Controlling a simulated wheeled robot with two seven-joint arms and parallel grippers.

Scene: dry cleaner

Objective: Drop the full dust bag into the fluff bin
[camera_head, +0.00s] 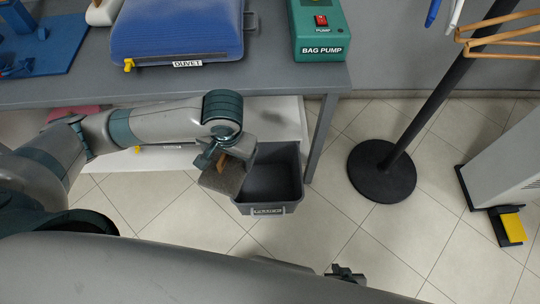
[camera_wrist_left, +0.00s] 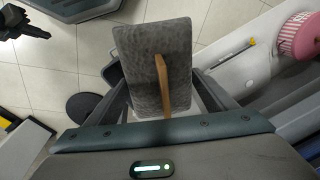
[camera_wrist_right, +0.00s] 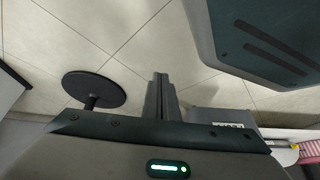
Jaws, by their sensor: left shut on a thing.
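The dust bag (camera_head: 222,178) is a grey, fuzzy, box-like bag with a tan strip, held in my left gripper (camera_head: 228,152). The bag fills the middle of the left wrist view (camera_wrist_left: 145,60), with the tan strip facing the camera. My left gripper is shut on it. The fluff bin (camera_head: 270,208) is a dark grey open bin on the floor, with a label on its front. The bag is above the bin's left side in the head view and hides part of its rim. My right gripper (camera_wrist_right: 160,95) is empty, its fingers together, low at the front in the head view (camera_head: 345,274).
A grey table (camera_head: 290,78) carries a blue duvet bag (camera_head: 180,30) and a green bag pump (camera_head: 320,30); its leg stands beside the bin. A black stand (camera_head: 382,172) and a grey machine with a yellow pedal (camera_head: 513,228) are at right. Tiled floor is open between them.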

